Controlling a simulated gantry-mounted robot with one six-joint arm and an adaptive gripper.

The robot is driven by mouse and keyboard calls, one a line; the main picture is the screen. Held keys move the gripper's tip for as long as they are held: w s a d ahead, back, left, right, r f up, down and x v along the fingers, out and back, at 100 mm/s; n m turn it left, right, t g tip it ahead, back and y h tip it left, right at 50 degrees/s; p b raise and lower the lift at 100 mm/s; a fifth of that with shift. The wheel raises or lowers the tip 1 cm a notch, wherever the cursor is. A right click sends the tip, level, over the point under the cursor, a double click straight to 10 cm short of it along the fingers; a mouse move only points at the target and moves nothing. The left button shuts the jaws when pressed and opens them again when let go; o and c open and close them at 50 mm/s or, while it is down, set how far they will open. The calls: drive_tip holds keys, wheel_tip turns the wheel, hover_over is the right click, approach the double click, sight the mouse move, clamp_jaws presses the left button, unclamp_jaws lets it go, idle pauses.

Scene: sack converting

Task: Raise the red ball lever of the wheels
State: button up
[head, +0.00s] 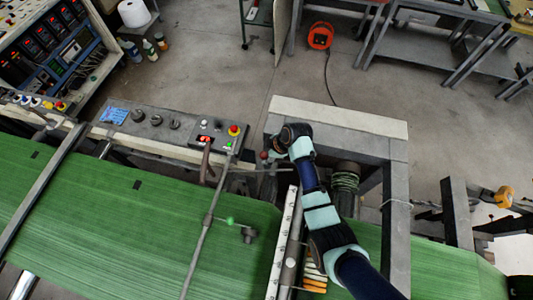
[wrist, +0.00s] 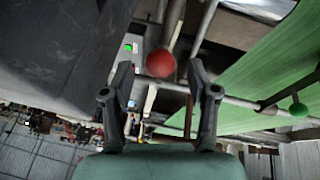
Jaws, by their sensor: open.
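The red ball lever (wrist: 160,63) shows in the wrist view as a matte red ball on a thin metal rod. My gripper (wrist: 159,70) is open, with one finger on each side of the ball in the picture. I cannot tell whether the ball is fully between the fingertips or a little beyond them. A gap shows on both sides, and neither finger visibly touches it. In the head view the small red ball (head: 264,155) is just left of my wrist, by the grey frame. My fingers are mostly hidden there.
A grey frame (head: 340,118) stands beside my wrist. The control panel (head: 160,122) with buttons is to the left. Metal rods cross near the red ball.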

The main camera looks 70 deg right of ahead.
drive_tip(key=shift+x, duration=0.9)
clamp_jaws()
drive_tip(key=shift+f, duration=0.1)
